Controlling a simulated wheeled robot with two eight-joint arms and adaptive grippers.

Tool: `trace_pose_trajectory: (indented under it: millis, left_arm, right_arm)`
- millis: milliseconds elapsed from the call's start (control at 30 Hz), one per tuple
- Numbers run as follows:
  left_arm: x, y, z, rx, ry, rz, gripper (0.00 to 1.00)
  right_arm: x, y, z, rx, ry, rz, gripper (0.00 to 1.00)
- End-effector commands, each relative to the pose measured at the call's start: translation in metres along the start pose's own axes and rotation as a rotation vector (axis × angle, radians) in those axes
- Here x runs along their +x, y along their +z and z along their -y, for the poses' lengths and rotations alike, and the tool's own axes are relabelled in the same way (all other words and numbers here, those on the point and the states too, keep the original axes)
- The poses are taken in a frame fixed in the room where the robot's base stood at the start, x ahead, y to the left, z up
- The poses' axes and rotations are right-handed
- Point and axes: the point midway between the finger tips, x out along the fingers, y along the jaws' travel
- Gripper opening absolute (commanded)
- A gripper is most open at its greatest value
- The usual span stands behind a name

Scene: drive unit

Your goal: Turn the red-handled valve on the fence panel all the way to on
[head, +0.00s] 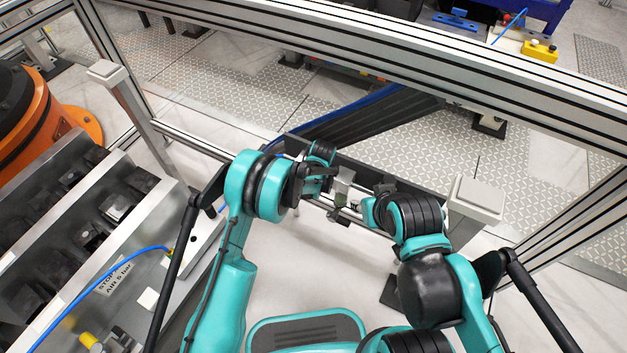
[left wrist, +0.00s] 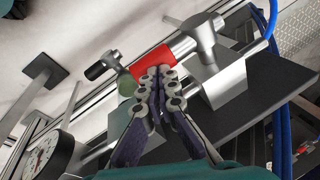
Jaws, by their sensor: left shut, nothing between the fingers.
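The valve's red handle (left wrist: 153,62) shows in the left wrist view, beside a grey metal pipe fitting (left wrist: 204,38) and a green part (left wrist: 126,84). My left gripper (left wrist: 157,74) is shut with nothing between its fingers. Its fingertips overlap the lower edge of the red handle in the picture; I cannot tell whether they touch. In the head view my left gripper (head: 322,171) is at the fence's lower rail, and the red handle cannot be made out there. My right gripper (head: 357,207) is close by on the right; its fingers are too small to read.
A round gauge (left wrist: 42,157) sits at lower left in the left wrist view. A blue hose (left wrist: 272,20) runs along the right. In the head view, a grey post (head: 474,200) stands right of my right wrist, and a metal rack (head: 150,262) fills the left.

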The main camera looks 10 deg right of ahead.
Motion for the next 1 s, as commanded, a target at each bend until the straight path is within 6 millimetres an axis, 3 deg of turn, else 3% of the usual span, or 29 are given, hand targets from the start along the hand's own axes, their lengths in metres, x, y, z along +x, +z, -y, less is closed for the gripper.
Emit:
trace_pose_trajectory:
  millis: [333,700,1000]
  left_arm:
    - [-0.011,0.0,0.0,0.0,0.0,0.0,0.0]
    - [-0.088,0.0,0.0,0.001,0.0,0.0,0.0]
    - [-0.119,0.0,0.0,0.0,0.0,0.0,0.0]
  right_arm:
    - [0.0,0.0,0.0,0.0,0.0,0.0,0.35]
    - [0.0,0.0,0.0,0.0,0.0,0.0,0.35]
    - [0.0,0.0,0.0,0.0,0.0,0.0,0.35]
